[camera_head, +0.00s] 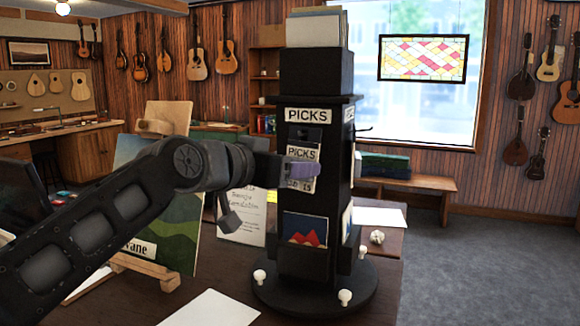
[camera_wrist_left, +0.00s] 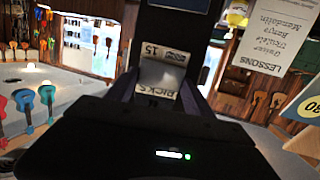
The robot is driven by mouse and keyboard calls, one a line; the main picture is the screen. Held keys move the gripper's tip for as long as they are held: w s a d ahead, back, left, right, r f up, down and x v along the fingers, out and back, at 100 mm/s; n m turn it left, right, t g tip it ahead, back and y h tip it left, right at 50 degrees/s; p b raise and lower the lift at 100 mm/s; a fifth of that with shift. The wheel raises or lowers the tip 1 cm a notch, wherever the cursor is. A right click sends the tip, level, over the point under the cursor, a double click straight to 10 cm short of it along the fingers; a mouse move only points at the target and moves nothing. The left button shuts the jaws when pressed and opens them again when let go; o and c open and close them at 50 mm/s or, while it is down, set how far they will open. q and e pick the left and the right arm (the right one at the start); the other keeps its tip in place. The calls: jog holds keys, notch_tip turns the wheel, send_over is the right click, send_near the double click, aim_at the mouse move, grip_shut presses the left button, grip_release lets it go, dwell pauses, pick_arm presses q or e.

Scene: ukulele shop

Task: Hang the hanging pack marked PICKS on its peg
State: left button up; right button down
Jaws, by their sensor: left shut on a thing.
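A dark display stand (camera_head: 320,225) with a PICKS sign (camera_head: 308,115) near its top stands on the table. The hanging pack marked PICKS (camera_head: 304,153) is upright in front of the stand's face, just below that sign. My left gripper (camera_head: 303,173) comes in from the left and is shut on the pack across its middle. In the left wrist view the pack (camera_wrist_left: 160,74) shows between the fingers, its lettering upside down. The peg is hidden, and I cannot tell whether the pack touches it. My right gripper is not in view.
White knobs (camera_head: 345,296) stick up around the stand's round base. A card with a red and blue picture (camera_head: 305,230) sits in a lower pocket. White paper (camera_head: 212,310) lies in front.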

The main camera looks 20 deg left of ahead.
pick_arm(q)
jog(key=o, duration=1.4)
jog(key=shift+s, duration=0.1)
jog(key=b+v, duration=0.1)
jog(key=v, duration=0.6)
jog(key=shift+s+a+r+b, duration=0.1)
jog(key=shift+s+b, duration=0.25)
jog(key=shift+b, duration=0.05)
